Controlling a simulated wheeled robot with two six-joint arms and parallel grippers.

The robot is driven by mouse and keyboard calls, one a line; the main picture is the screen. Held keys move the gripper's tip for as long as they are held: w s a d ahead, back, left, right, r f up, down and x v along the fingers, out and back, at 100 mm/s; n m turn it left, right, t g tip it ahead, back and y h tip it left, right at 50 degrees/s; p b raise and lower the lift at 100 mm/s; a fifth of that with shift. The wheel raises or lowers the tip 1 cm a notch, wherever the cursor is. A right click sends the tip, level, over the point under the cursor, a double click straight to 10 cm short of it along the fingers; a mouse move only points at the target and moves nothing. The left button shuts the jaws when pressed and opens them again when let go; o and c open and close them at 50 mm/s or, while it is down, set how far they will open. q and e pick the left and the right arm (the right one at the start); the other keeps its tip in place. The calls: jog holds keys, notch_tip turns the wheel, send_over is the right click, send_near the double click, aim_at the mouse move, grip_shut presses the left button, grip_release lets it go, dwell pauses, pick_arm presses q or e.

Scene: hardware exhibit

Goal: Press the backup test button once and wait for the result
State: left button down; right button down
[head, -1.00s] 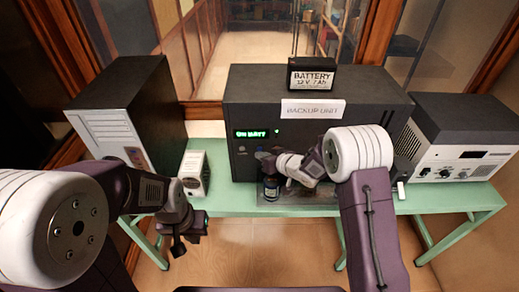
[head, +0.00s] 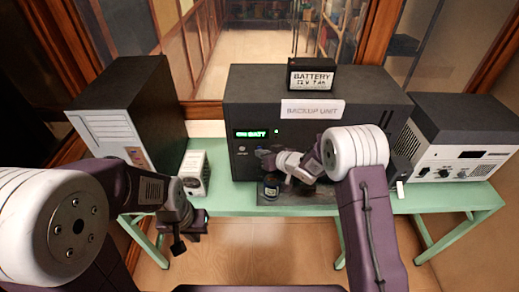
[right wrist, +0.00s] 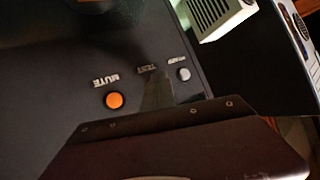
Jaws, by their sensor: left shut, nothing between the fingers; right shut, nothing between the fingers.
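The black backup unit (head: 350,105) stands on the green table with a "BACKUP UNIT" label and a lit green display (head: 251,134) reading "ON BATT". My right gripper (head: 262,154) is shut and empty at the unit's front panel, below the display. In the right wrist view its fingertip (right wrist: 158,84) lies over the spot beside the "TEST" label (right wrist: 147,68), hiding any button there; I cannot tell whether it touches. An orange "MUTE" button (right wrist: 115,100) and a grey button (right wrist: 184,74) show on either side. My left gripper (head: 178,246) is shut and empty, low in front of the table.
A battery (head: 311,77) sits on the unit. A white box (head: 195,174) and a black tower (head: 125,105) are left; a white-fronted device (head: 455,155) is right. The green table (head: 232,203) is bare along its front left edge.

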jog(key=shift+w, duration=0.1)
dwell(0.5)
jog(key=shift+s, duration=0.8)
jog(key=s+b, duration=0.1)
jog(key=s, duration=0.4)
jog(key=shift+b, duration=0.35)
